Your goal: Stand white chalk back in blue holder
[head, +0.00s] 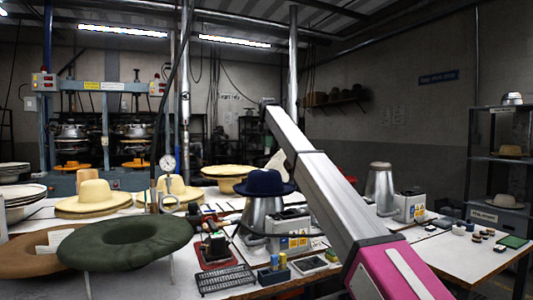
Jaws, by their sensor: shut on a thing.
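A small blue holder (272,276) stands on the near part of the worktable, just right of a dark grid-like tray. Short upright pieces, one of them yellow (283,261), show at its top; they are too small to tell apart well. I cannot make out the white chalk. My arm crosses the picture from the lower right up to the middle. My gripper does not show in the head view, so its place relative to the holder and chalk cannot be seen.
A dark grid-like tray (225,280) lies left of the holder, and a dark-screened device (309,264) lies to its right. A navy hat (264,183) sits on a metal form behind. A large green hat (125,243) fills the left front. The right table (455,262) has clear space.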

